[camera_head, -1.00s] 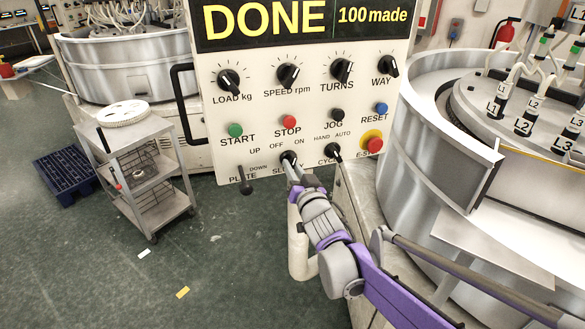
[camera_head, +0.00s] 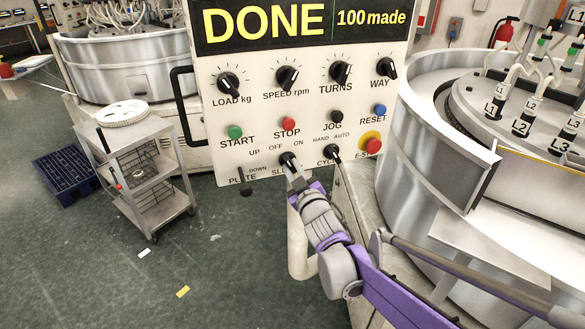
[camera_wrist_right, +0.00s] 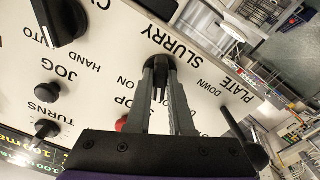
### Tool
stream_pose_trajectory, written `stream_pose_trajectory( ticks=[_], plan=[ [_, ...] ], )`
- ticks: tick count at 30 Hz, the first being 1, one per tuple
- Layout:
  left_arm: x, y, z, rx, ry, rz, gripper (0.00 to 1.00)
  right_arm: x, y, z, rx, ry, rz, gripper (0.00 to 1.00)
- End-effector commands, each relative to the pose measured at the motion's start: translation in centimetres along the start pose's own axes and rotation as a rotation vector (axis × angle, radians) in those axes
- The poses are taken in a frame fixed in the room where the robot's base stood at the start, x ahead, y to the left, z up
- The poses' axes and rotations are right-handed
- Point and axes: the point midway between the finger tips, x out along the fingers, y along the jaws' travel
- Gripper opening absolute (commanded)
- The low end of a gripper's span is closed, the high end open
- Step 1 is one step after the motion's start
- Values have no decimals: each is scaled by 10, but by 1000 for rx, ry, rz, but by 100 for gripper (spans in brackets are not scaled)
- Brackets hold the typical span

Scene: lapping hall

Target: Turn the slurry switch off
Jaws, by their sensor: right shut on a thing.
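The slurry switch is a black knob (camera_head: 287,158) low on the white control panel (camera_head: 262,105), with OFF and ON printed above it. My right gripper (camera_head: 290,165) reaches up to the panel from below right. In the wrist view its two fingers (camera_wrist_right: 158,72) close in on the knob's sides and hold it. The fingers hide part of the knob, so I cannot tell which way it points. My left gripper is not in view.
The black plate lever (camera_head: 246,188) is left of the slurry knob, and the black cycle switch (camera_head: 332,151) is right of it. The red E-STOP button (camera_head: 373,146) is farther right. A grey trolley (camera_head: 150,170) stands left; a large round machine (camera_head: 420,150) stands right.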

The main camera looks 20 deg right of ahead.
Motion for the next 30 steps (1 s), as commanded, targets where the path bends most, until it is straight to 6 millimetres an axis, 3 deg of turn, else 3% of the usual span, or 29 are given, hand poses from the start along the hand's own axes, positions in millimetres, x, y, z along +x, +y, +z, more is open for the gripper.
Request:
stream_pose_trajectory(
  ticks=[20, 21, 25, 26, 30],
  plan=[
    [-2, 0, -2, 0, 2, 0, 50, 0, 1, -1, -71, 2, 0, 0],
    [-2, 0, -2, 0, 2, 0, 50, 0, 1, -1, -70, 2, 0, 22],
    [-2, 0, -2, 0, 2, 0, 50, 0, 0, -1, -70, 1, 0, 45],
    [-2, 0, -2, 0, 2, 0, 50, 0, 0, 0, -70, 1, 0, 50],
    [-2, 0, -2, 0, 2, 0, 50, 0, 0, 0, -69, 1, 0, 50]
  ],
)
